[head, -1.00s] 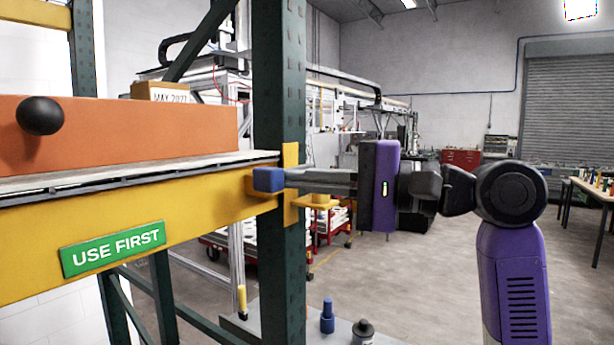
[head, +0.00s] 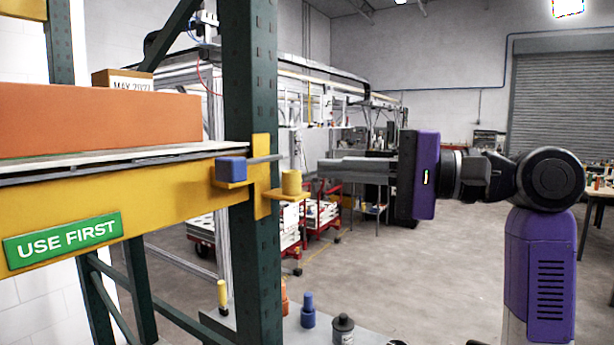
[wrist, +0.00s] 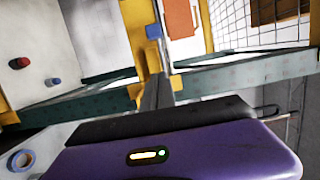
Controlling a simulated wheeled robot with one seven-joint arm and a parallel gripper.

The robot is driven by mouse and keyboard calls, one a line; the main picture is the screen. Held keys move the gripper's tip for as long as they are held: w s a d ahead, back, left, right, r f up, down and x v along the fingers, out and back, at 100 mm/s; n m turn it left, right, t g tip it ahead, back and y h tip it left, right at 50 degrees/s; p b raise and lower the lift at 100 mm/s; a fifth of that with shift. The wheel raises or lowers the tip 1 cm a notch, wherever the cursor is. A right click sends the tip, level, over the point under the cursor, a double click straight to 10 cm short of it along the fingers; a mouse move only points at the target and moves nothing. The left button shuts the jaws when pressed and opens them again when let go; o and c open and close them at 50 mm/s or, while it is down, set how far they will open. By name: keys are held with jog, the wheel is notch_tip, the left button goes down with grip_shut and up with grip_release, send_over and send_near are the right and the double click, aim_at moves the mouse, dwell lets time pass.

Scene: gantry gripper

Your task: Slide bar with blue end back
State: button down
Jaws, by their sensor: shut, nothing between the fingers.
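The bar's blue end (head: 231,169) is a block at the yellow bracket (head: 262,185) on the dark green rack post. A thin grey rod (head: 264,158) shows to its right, in front of the bracket. A yellow cylinder (head: 291,182) stands on the bracket's right ledge. My gripper (head: 321,168) is shut and empty, pointing left, with a visible gap between its tips and the bracket.
The yellow rack beam (head: 150,208) carries a green "USE FIRST" sign (head: 63,238) and an orange box (head: 95,120). The green post (head: 252,80) stands beside the bracket. A blue bottle (head: 308,312) and a dark jar (head: 343,330) stand below. Open floor lies to the right.

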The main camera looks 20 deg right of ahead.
jog(key=shift+v, duration=1.05)
